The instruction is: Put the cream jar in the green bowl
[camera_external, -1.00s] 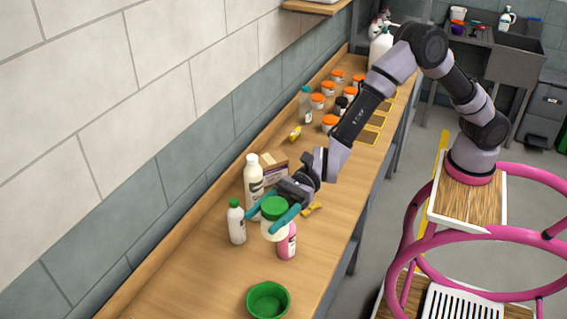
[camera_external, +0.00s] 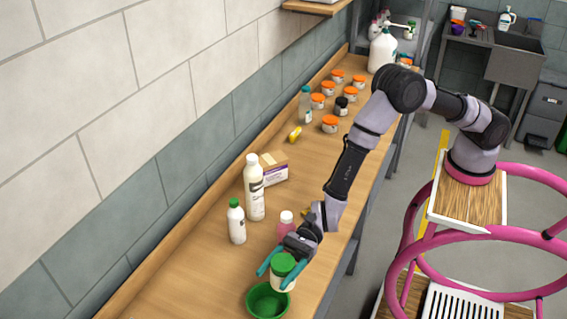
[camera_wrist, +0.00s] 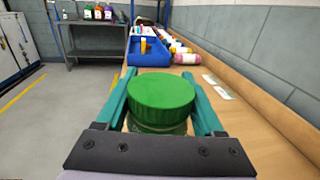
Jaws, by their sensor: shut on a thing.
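The cream jar (camera_external: 283,266), a pale jar with a green screw lid, is held upright between the teal fingers of my gripper (camera_external: 276,278). The green bowl (camera_external: 268,303) stands on the bench near the bottom of the external view. The jar is right at the bowl's far side and overlaps its rim in the picture; I cannot tell whether they touch. In the wrist view the jar's green lid (camera_wrist: 161,98) fills the space between the fingers of my gripper (camera_wrist: 160,92). The bowl does not show there.
A pink bottle (camera_external: 286,220) stands just behind my gripper. A tall white bottle (camera_external: 254,190), a small green-capped bottle (camera_external: 237,222) and a box (camera_external: 274,168) stand to the left. Several orange-lidded jars are farther back. The wrist view shows a blue bin (camera_wrist: 148,52).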

